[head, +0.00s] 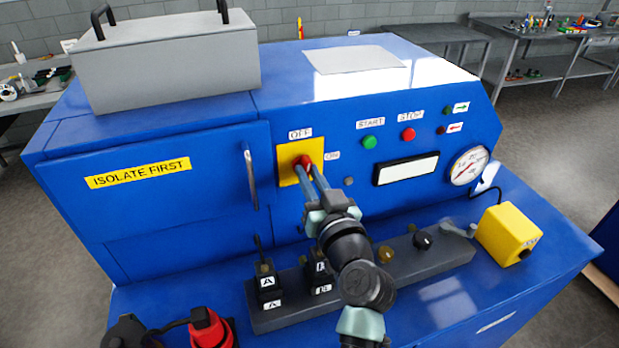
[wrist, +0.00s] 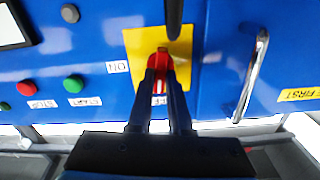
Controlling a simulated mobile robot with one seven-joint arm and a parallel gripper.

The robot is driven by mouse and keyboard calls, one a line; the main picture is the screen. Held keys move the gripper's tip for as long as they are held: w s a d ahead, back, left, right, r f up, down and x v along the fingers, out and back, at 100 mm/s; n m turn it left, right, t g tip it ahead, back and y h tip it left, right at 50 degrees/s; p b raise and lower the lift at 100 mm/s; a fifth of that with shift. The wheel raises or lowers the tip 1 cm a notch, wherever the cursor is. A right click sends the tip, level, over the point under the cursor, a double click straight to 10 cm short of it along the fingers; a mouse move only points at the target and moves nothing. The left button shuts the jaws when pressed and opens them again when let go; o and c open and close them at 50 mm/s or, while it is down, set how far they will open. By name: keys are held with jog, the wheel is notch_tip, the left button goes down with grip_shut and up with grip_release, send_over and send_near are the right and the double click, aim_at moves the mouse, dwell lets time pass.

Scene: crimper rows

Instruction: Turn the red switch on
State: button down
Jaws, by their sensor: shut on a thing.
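The red switch (head: 304,160) sits on a yellow plate (head: 288,153) on the front of the blue machine. An OFF label (head: 300,133) is above the plate and an ON label (head: 332,155) is to its right. My gripper (head: 311,175) reaches the switch from the front and is shut on its red handle. In the wrist view, which is upside down, the two fingers (wrist: 164,86) flank the red handle (wrist: 161,66). The handle looks roughly upright there, in line with the OFF label; the fingers hide part of it.
A vertical door handle (head: 250,178) is left of the switch. Green START (head: 369,142) and red (head: 408,134) buttons are to the right. Below, a grey control block (head: 425,262) bears levers and knobs; a yellow box (head: 508,236) stands at right.

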jog(key=m+b, duration=0.1)
jog(key=m, duration=0.3)
jog(key=shift+d, duration=0.15)
jog(key=m, duration=0.4)
jog(key=shift+w+d+f+m+p, duration=0.15)
jog(key=shift+m+p, duration=0.35)
jog(key=shift+m, duration=1.45)
jog(key=shift+s+a+f+m+p, duration=0.1)
jog(key=shift+m+p, duration=0.4)
jog(key=shift+m, duration=1.45)
jog(key=c, duration=0.8)
grip_release()
jog(key=shift+c, duration=0.2)
